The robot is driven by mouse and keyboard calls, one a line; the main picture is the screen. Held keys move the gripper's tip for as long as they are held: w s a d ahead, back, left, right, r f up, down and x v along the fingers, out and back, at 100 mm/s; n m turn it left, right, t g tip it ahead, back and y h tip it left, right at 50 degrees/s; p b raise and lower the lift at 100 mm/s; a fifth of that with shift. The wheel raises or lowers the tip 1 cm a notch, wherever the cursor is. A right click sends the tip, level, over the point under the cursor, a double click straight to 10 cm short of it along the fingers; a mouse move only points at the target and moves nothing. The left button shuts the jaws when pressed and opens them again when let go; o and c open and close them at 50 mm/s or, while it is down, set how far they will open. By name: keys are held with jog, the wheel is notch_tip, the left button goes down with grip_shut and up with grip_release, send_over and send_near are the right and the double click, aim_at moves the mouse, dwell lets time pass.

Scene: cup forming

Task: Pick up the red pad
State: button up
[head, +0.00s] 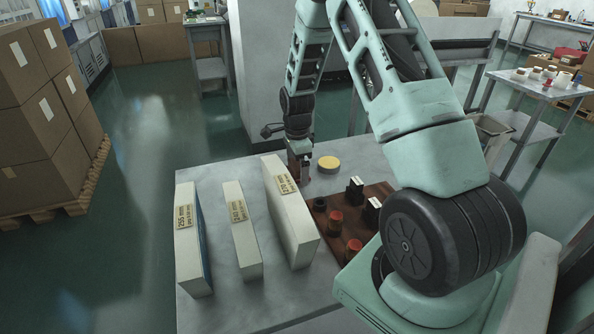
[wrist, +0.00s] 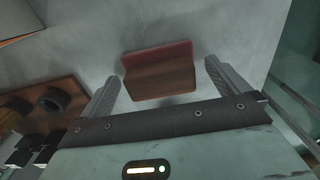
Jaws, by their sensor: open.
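The red pad (wrist: 158,53) shows in the wrist view as a red layer along the far edge of a brown wooden block (wrist: 160,80). The block lies between the two fingers of my gripper (wrist: 162,72), which are spread apart with gaps on both sides. In the head view my gripper (head: 298,148) points down at a reddish-brown piece (head: 304,172) on the grey table (head: 235,170), beside the far end of the white board marked 270 mm (head: 290,215). The gripper and arm partly hide that piece.
Two more white boards, marked 255 mm (head: 190,245) and 240 mm (head: 241,232), stand to the left. A yellow disc (head: 329,163) lies right of the gripper. A dark brown board (head: 375,205) holds red and black-and-white pieces nearer me. The table's back left is clear.

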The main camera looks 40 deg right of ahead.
aim_at(298, 163)
jog(key=c, duration=1)
jog(key=shift+r, duration=0.1)
notch_tip(298, 163, up, 10)
jog(key=shift+f, duration=0.1)
jog(key=o, duration=0.4)
jog(key=shift+c, duration=1.6)
jog(key=shift+d+p, duration=0.1)
jog(key=shift+p, duration=0.25)
